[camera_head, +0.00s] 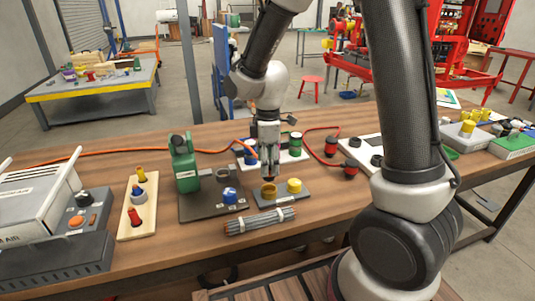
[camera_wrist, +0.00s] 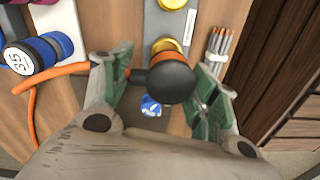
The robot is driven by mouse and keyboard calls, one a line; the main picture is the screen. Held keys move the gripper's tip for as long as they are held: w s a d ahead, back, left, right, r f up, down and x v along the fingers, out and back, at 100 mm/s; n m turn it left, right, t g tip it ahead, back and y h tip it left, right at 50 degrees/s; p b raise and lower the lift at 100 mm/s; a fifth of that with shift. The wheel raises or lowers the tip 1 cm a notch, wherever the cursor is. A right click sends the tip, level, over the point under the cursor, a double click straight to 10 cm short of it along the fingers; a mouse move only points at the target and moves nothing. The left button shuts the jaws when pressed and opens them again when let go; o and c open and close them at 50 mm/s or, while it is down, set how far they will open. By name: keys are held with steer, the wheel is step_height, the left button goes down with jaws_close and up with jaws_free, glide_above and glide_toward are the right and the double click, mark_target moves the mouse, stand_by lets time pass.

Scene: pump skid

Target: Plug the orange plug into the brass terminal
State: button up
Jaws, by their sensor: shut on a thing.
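My gripper (camera_head: 268,174) points down over the small grey terminal plate. In the wrist view its two green-padded fingers (camera_wrist: 160,88) are shut on the orange plug (camera_wrist: 174,66), a black round body with an orange band. The orange cable (camera_wrist: 58,72) runs from its left side. The brass terminal (camera_head: 268,192) stands on the plate just below my gripper. In the wrist view the brass terminal (camera_wrist: 166,44) shows partly behind the plug. I cannot tell whether they touch. The fingers mostly hide the plug in the head view.
A yellow-capped terminal (camera_head: 294,186) stands right of the brass one. A bundle of grey rods (camera_head: 260,220) lies in front. A green pump unit (camera_head: 185,165) stands left on a dark plate. Behind is a white board (camera_head: 296,160) with blue and green connectors.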

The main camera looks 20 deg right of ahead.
steer(key=shift+f, duration=1.05)
steer(key=shift+f, duration=1.75)
stand_by(0.4)
steer(key=o, duration=1.2)
steer(key=shift+r, duration=0.1)
step_height(320, 180, up, 12)
steer(key=shift+w+f, duration=0.1)
